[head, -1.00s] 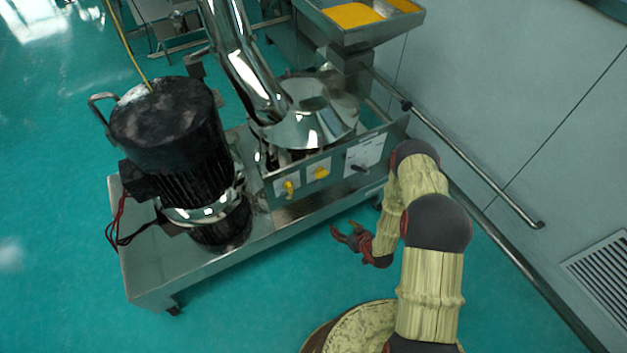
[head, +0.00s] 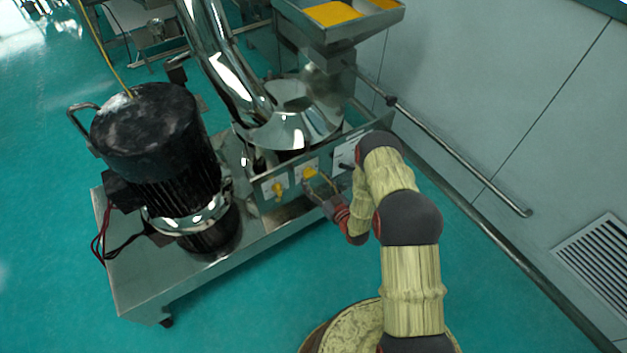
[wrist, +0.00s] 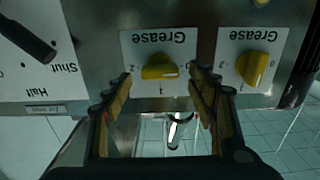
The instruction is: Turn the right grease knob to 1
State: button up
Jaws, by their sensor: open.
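The right grease knob (head: 310,174) is yellow, on a white plate on the front of the machine's control panel. In the upside-down wrist view this knob (wrist: 160,72) lies roughly crosswise, with a mark like 1 below it and 2 to its left. Which mark it points to is unclear. My gripper (wrist: 160,80) is open, its fingers either side of the knob in the picture; I cannot tell whether they touch it. In the head view my gripper (head: 317,186) is right in front of the panel.
The left grease knob (head: 278,188) is close by; it also shows in the wrist view (wrist: 252,67). A dark lever (wrist: 28,38) stands on the Halt/Shut plate. A black motor (head: 150,135) stands left on the metal base; a wall rail (head: 455,155) runs at right.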

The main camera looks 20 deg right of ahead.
jog(key=shift+w+a, duration=0.2)
jog(key=shift+w, duration=0.35)
jog(key=c, duration=0.4)
jog(key=c, duration=0.7)
jog(key=shift+c, duration=0.4)
